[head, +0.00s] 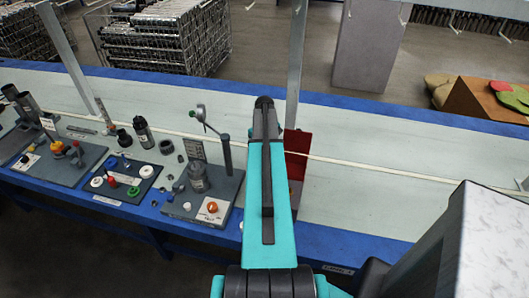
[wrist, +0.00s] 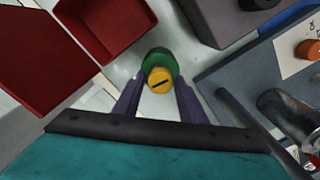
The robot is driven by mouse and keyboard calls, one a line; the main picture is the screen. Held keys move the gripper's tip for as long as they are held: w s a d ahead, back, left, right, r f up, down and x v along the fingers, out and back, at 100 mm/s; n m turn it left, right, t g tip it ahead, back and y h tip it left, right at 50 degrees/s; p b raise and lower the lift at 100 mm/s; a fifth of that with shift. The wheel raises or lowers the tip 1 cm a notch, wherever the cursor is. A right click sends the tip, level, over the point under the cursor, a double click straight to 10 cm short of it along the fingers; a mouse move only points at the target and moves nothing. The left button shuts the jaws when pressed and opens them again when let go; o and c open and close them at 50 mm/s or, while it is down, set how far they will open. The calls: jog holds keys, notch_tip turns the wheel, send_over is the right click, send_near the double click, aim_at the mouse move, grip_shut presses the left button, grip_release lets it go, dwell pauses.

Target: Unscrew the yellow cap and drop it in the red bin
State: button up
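The yellow cap (wrist: 159,81) shows in the wrist view as a round yellow disc with a dark slot, with a green rounded part (wrist: 157,58) right behind it. The purple fingers of my gripper (wrist: 159,92) are on both sides of this piece and appear closed on it. The red bin (wrist: 105,28) is open and lies up and left of the held piece, apart from it. In the head view the red bin (head: 297,142) is partly hidden behind my arm, and my gripper and the cap are hidden there.
In the head view a grey board (head: 228,190) with a metal cylinder and an orange knob is left of my arm. A dark board (head: 125,178) with coloured caps stands farther left. The pale bench top (head: 380,190) right of the bin is clear.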

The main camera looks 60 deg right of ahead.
jog(key=shift+m, duration=0.5)
jog(key=shift+m, duration=0.3)
jog(key=shift+m, duration=1.5)
jog(key=shift+c, duration=0.3)
jog(key=c, duration=0.9)
jog(key=shift+o, duration=0.2)
jog(key=shift+n, duration=1.7)
